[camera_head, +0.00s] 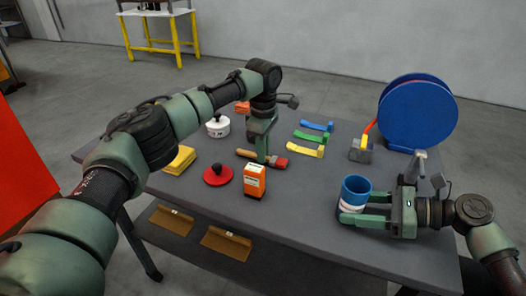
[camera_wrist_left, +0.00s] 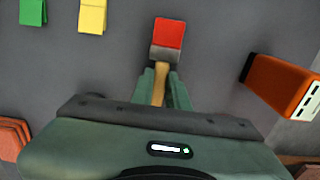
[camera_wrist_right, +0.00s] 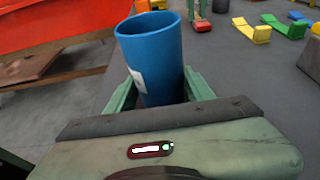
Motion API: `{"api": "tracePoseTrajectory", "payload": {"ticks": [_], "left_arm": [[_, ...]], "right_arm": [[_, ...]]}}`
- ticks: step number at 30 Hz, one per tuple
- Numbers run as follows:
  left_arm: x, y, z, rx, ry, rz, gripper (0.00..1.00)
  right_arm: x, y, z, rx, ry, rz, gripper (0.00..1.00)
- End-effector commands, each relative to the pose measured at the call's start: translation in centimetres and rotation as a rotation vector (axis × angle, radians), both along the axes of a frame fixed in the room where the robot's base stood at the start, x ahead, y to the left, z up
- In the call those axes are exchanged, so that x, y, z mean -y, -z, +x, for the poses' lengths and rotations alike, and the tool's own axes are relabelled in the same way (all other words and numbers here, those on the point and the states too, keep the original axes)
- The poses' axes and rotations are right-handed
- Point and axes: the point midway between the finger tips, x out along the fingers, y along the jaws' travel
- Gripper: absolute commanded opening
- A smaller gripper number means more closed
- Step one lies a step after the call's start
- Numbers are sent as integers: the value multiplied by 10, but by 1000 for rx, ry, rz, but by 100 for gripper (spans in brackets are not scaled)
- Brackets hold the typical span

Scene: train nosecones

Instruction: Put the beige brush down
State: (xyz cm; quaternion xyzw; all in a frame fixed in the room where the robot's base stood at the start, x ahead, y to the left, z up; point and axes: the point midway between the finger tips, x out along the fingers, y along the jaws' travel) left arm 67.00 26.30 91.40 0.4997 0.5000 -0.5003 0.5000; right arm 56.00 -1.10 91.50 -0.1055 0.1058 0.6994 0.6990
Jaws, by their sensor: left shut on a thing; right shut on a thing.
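The beige brush (camera_head: 278,161) has a red head, a grey band and a beige handle. My left gripper (camera_head: 262,158) points down and is shut on its handle. In the left wrist view the brush (camera_wrist_left: 167,38) sticks out beyond the fingers (camera_wrist_left: 160,88), red end away from me. The brush lies level at or just above the tabletop; I cannot tell if it touches. My right gripper (camera_head: 358,208) is shut on a blue cylinder (camera_head: 356,186) near the table's front right. The cylinder also fills the middle of the right wrist view (camera_wrist_right: 152,60).
An orange box (camera_head: 254,182) and a red round knobbed piece (camera_head: 217,175) stand close in front. Blue, green and yellow (camera_head: 306,150) pieces lie to the right. A white pot (camera_head: 218,127) and yellow block (camera_head: 180,160) are left. A blue reel (camera_head: 418,112) stands back right.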

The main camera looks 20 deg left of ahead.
Motion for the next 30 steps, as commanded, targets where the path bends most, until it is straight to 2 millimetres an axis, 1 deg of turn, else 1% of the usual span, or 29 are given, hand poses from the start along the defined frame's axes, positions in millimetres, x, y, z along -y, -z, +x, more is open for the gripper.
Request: {"api": "tracePoseTrajectory", "payload": {"ticks": [7,8,9,10,19,23,26,30], "left_arm": [[0,2,0,0,0,-1,0],[0,3,0,0,0,-1,18],[0,2,0,1,0,0,29],[0,2,0,1,0,0,37],[0,2,0,1,0,0,37],[0,-6,1,2,0,-1,37],[1,-21,1,3,0,-3,37],[1,-52,1,4,-1,-3,37]], "right_arm": [[0,1,0,-1,0,-1,30],[0,1,0,-1,0,-2,30],[0,1,0,-1,0,-1,30],[0,1,0,-1,0,-1,30],[0,1,0,-1,0,-1,30],[0,1,0,-1,0,-1,30],[0,1,0,0,0,-1,30],[0,1,0,0,0,-1,30]]}}
